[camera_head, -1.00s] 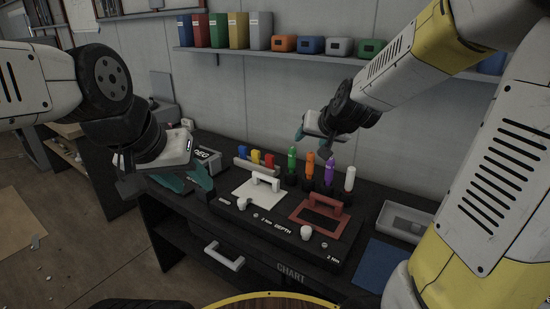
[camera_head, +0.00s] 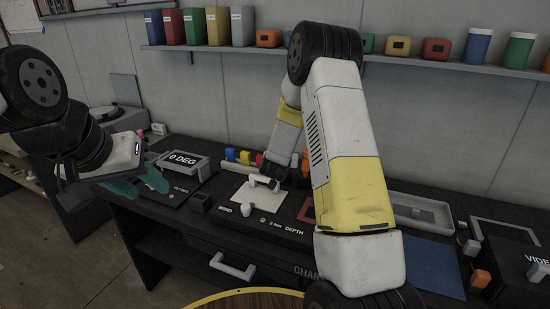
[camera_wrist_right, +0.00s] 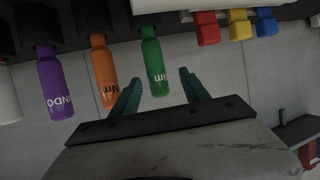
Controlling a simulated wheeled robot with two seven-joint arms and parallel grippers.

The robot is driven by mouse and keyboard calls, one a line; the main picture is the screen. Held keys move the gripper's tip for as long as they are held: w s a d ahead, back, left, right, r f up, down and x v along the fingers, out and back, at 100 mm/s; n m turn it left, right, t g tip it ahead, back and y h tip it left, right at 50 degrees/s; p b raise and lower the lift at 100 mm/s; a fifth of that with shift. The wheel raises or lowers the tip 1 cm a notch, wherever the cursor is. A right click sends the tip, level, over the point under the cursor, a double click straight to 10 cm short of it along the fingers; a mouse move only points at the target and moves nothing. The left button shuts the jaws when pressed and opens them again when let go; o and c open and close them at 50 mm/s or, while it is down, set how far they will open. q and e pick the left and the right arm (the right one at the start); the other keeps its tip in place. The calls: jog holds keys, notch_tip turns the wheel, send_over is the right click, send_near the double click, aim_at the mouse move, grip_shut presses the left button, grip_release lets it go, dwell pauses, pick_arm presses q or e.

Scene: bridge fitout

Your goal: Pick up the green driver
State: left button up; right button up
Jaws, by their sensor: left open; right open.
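The green driver (camera_wrist_right: 154,65) stands out in the right wrist view, its ribbed-looking handle hanging from a dark rack because the picture is upside down. My right gripper (camera_wrist_right: 161,77) is open, with its teal fingertips close to the green driver. The driver's end lies between the fingertips, nearer the left one; I cannot tell whether they touch. In the head view my right arm hides the green driver and the right gripper. My left gripper (camera_head: 145,184) is open and empty, at the left above the bench.
An orange driver (camera_wrist_right: 103,70) stands beside the green one, then a purple driver (camera_wrist_right: 55,88). Red (camera_wrist_right: 207,28), yellow (camera_wrist_right: 239,25) and blue (camera_wrist_right: 266,22) pieces sit on the other side. A grey tray (camera_head: 447,217) and blue mat (camera_head: 432,266) lie right of the panel.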

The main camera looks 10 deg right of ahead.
jog(key=x, duration=0.4)
jog(key=shift+w+d+f, duration=0.1)
jog(key=shift+w+d, duration=0.1)
jog(key=shift+d, duration=0.15)
grip_shut()
